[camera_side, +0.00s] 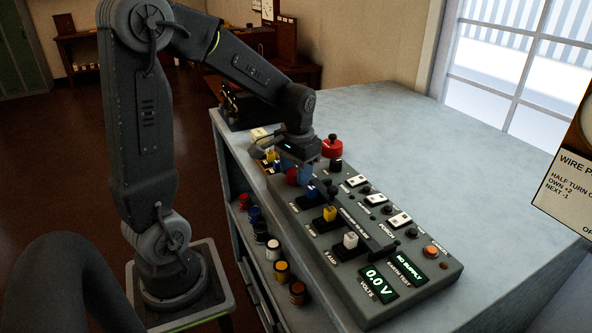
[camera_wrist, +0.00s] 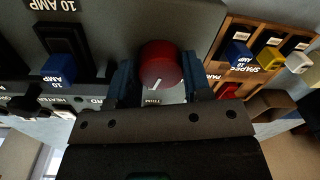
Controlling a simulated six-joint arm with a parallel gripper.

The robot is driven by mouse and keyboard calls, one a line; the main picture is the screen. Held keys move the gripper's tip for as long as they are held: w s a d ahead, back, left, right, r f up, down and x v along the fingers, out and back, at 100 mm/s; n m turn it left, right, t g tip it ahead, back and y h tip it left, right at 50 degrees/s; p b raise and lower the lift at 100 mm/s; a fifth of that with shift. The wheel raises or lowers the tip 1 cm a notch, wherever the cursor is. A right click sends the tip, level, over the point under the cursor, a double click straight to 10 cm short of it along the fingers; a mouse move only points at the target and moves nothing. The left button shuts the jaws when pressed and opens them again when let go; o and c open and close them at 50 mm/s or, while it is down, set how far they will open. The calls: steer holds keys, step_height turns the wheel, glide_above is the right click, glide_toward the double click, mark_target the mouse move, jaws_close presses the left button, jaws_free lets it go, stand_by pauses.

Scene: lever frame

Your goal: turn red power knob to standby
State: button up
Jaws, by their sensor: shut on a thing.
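A round red knob (camera_wrist: 161,62) with a short white pointer line sits in the middle of the wrist view. My gripper (camera_wrist: 160,76) is shut on it, with one blue finger on each side. The pointer line is on the side facing the gripper body, slightly tilted. Lettering below the knob is partly hidden by my gripper, and no standby mark can be read. In the side view my gripper (camera_side: 297,163) is low over the far part of the grey panel (camera_side: 440,275), with the red knob (camera_side: 292,176) mostly hidden at its fingers.
Blue (camera_side: 313,191), yellow (camera_side: 330,213) and white (camera_side: 350,240) fuse blocks stand along the panel near my gripper. White switches (camera_side: 400,219) line its far side. A wooden spares rack (camera_wrist: 250,60) is right of the knob.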

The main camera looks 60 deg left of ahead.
steer(key=m, duration=0.6)
steer(key=shift+m, duration=0.3)
stand_by(0.4)
steer(key=o, duration=0.9)
steer(key=r, duration=1.4)
steer(key=shift+s+d, duration=0.15)
steer(key=shift+d, duration=0.25)
